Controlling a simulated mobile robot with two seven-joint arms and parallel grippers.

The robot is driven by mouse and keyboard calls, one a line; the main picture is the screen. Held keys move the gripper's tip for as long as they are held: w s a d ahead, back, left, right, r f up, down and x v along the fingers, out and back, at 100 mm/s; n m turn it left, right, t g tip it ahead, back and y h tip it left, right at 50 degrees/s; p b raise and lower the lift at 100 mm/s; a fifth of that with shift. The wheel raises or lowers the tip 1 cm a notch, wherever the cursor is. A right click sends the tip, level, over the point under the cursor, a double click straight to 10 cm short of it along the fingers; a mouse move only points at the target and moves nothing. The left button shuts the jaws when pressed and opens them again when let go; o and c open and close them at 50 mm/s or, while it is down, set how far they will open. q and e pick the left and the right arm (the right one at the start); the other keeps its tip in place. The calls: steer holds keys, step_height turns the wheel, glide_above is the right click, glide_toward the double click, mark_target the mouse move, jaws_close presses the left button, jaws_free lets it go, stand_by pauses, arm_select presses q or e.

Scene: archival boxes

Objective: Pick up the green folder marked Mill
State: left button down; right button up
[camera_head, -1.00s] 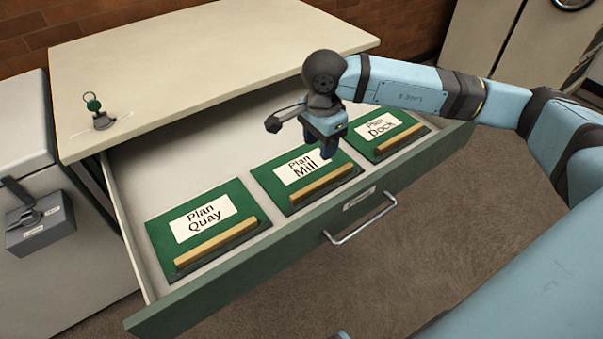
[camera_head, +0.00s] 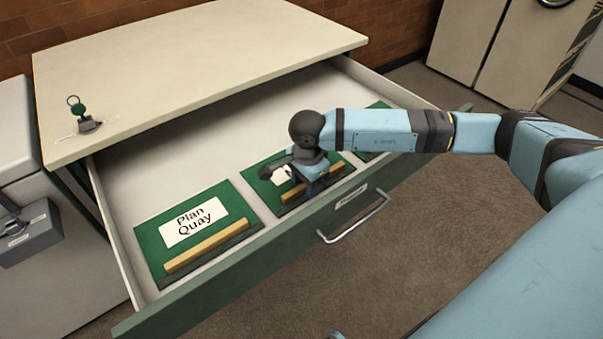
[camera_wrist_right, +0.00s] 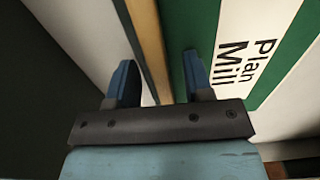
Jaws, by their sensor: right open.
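The green folder marked Plan Mill (camera_head: 262,190) lies flat in the open drawer, with a wooden strip along its front edge. My right gripper (camera_head: 312,190) is over that strip and hides most of the label in the head view. In the right wrist view, the label of the Mill folder (camera_wrist_right: 243,60) is readable, and the wooden strip (camera_wrist_right: 150,50) runs between the fingers of my right gripper (camera_wrist_right: 158,82). The gripper is open, one finger on each side of the strip; I cannot tell whether they touch it. My left gripper is not in view.
The green Plan Quay folder (camera_head: 198,232) lies to the left in the drawer (camera_head: 140,180). Another green folder (camera_head: 378,112) on the right is mostly hidden by my arm. The drawer's front wall and handle (camera_head: 355,222) are close to the gripper. A keyed lock (camera_head: 84,120) sits on the cabinet top.

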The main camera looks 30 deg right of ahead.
jaws_close()
stand_by(0.3)
